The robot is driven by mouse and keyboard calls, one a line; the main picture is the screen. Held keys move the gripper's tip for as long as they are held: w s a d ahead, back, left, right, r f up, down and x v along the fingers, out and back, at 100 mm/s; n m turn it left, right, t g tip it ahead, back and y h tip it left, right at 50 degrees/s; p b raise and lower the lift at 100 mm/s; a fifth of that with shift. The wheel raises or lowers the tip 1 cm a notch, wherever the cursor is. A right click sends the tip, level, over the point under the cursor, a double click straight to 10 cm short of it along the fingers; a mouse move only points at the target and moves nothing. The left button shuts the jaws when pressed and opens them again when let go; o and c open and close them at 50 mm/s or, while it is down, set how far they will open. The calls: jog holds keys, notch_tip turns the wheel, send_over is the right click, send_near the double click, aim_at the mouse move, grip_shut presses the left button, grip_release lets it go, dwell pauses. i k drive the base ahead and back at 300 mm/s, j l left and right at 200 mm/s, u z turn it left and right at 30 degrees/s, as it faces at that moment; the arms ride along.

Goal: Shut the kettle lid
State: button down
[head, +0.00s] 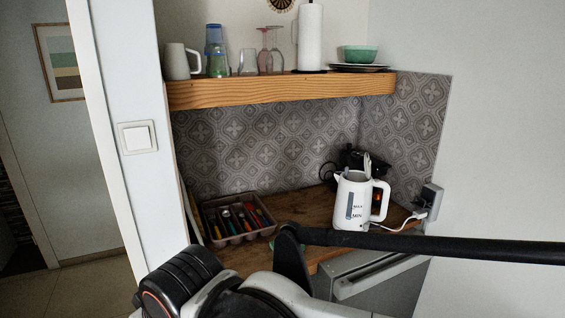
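A white kettle (353,201) stands upright at the right end of the wooden counter. Its front has a water window marked MAX and MIN, and its handle is on the right. A pale narrow piece stands up above its top and looks like the lid (367,164), raised open. The kettle's inside is hidden from this angle. My arm crosses the bottom of the head view, in front of the counter. My gripper is not in view, so its distance from the lid cannot be seen.
A cutlery tray (206,208) sits left on the counter (300,209). A dark appliance stands behind the kettle. A white cord runs to a wall socket (431,202). A wooden shelf (280,90) with glasses, a paper roll (311,38) and a green bowl (360,54) hangs above.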

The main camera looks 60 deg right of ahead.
aim_at(367, 161)
jog(key=z, duration=1.5)
jog(key=l+z, duration=0.3)
jog(key=l, duration=0.15)
jog(key=i+l+z, duration=0.1)
jog(key=l+z, duration=0.25)
jog(key=i+j+u, duration=0.1)
jog(key=i+u, duration=0.25)
jog(key=k+l, duration=0.1)
jog(key=j, duration=0.1)
jog(key=i, duration=0.05)
